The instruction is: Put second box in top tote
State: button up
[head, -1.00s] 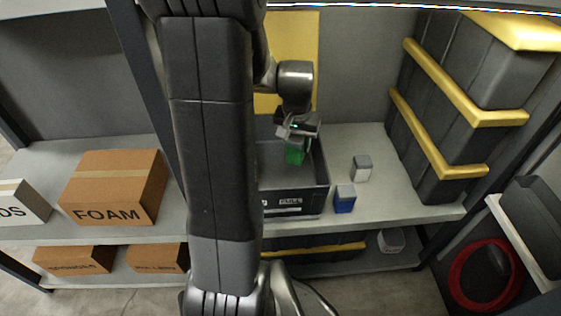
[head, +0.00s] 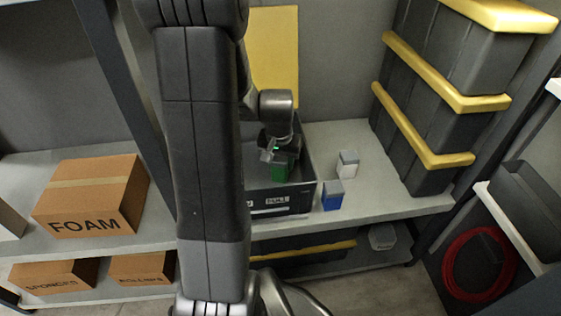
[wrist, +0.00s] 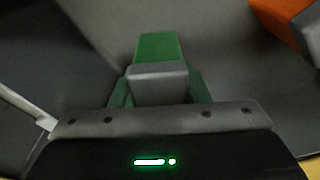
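The open dark grey tote (head: 306,196) stands on the shelf with its label facing front. My gripper (head: 281,158) is inside it, fingers down. It is shut on a green box (head: 280,173) with a grey lid. I cannot tell whether the box touches the tote floor. A blue box (head: 332,201) and a white box (head: 347,168), both grey-lidded, stand on the shelf right of the tote.
An orange object (wrist: 283,18) shows at the wrist view's upper right. A FOAM carton (head: 92,197) stands left beyond a post. Stacked dark totes with yellow trim (head: 430,100) stand at the right. A red coil (head: 478,268) is at lower right.

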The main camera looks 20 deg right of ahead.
jog(key=o, duration=0.3)
jog(key=shift+r, duration=0.15)
jog(key=r+p, duration=0.1)
jog(key=r, duration=0.3)
jog(key=r+p, duration=0.1)
jog(key=r, duration=0.3)
jog(key=s+a+r+p, duration=0.1)
jog(key=r+p, duration=0.1)
jog(key=r, duration=0.2)
jog(key=shift+s, duration=0.1)
